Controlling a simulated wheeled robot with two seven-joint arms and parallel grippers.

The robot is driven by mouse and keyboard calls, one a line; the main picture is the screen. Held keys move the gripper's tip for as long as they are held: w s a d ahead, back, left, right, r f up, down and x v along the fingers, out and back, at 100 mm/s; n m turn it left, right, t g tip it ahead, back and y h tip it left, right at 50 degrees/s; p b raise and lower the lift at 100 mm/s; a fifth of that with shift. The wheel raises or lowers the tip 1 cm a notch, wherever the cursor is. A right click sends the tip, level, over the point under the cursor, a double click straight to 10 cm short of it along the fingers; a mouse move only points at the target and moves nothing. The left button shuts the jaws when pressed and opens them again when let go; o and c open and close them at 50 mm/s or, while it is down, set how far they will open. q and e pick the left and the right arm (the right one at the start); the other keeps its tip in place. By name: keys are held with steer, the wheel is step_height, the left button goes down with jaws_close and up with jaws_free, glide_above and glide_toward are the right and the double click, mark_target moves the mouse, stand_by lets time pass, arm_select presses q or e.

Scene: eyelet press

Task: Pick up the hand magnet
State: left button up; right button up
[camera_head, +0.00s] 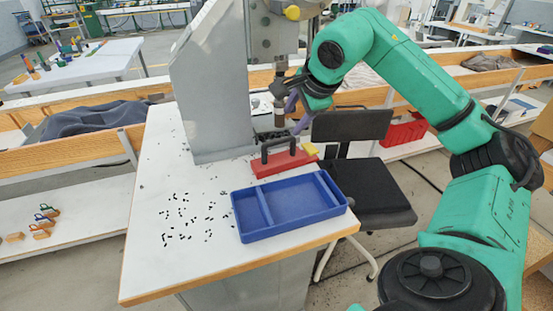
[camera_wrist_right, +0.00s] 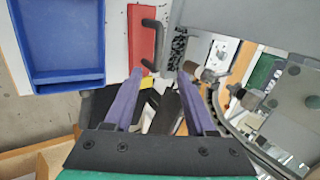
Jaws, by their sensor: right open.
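The hand magnet (camera_head: 272,168) is a red block with a black bar handle and a yellow part at its right end. It lies on the white table behind the blue tray. My right gripper (camera_head: 295,112) is above and behind the magnet, by the press, with its purple fingers apart and nothing between them. In the right wrist view the magnet (camera_wrist_right: 137,42) is at top centre, its handle just beyond the open fingertips (camera_wrist_right: 160,74). The fingers do not appear to touch it. My left gripper is not in view.
The blue tray (camera_head: 241,218) has two compartments and sits at the table's front right. Many small black pieces (camera_head: 185,215) are scattered on the white table (camera_head: 150,245). The grey press (camera_head: 212,85) rises behind the magnet. A black chair (camera_head: 372,188) stands right of the table.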

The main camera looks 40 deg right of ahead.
mark_target(280, 140)
steer(key=p+x, duration=0.2)
steer(key=x, duration=1.1)
steer(key=shift+s+a+f, duration=0.1)
steer(key=shift+f, duration=0.05)
steer(key=shift+w+f, duration=0.2)
steer(key=shift+f, duration=0.1)
steer(key=shift+s+r, duration=0.1)
jaws_close()
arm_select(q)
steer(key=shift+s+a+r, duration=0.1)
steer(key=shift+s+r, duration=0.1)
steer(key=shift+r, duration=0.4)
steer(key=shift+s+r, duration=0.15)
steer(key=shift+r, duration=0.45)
